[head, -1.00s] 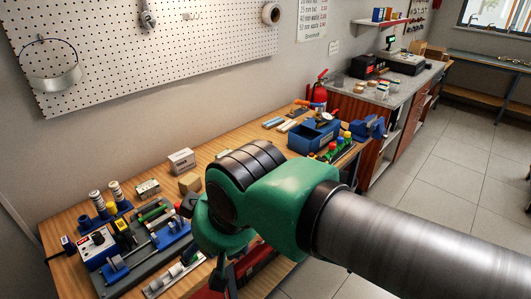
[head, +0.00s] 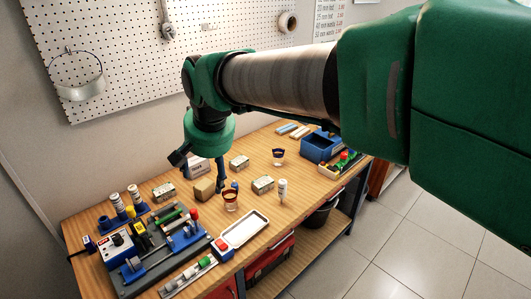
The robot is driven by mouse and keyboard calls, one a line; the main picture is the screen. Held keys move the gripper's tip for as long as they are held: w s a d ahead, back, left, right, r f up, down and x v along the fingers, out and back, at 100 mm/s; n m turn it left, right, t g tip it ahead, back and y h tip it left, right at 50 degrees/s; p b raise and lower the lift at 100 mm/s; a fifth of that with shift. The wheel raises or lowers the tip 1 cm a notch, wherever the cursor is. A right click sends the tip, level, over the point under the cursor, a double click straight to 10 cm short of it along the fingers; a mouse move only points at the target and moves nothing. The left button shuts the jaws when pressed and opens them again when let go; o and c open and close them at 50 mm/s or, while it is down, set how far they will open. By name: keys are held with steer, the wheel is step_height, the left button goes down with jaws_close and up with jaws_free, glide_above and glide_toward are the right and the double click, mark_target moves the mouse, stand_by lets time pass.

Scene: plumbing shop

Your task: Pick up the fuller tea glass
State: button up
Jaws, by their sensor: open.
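Two small tea glasses stand upright on the wooden workbench in the head view. The nearer tea glass (head: 230,200) holds dark reddish tea and stands behind the white tray. The farther tea glass (head: 278,156) stands farther back to the right, with dark contents. Both are too small to compare their levels surely. My gripper (head: 202,178) points down with its fingers spread, empty, above the bench. In the picture it is up and left of the nearer glass and well left of the farther one. Its fingers partly cover a white box.
A white tray (head: 244,230) lies at the bench's front edge. A tool station (head: 150,240) fills the left end; a blue bin (head: 319,147) stands right.

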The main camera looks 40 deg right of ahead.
steer(key=w+d+r+m+g+p, duration=0.15)
steer(key=w+d+m+p, duration=0.4)
steer(key=w+d, duration=0.75)
steer(key=m+g+p, duration=0.3)
steer(key=m+p, duration=0.9)
steer(key=m, duration=0.4)
glide_above(279, 150)
steer(key=s+a, duration=0.2)
step_height(279, 150, down, 25)
steer(key=shift+w+a+r+y, duration=0.1)
steer(key=shift+r+y, duration=0.05)
steer(key=shift+y, duration=0.25)
steer(key=shift+f, duration=4.3)
steer(key=shift+f, duration=0.1)
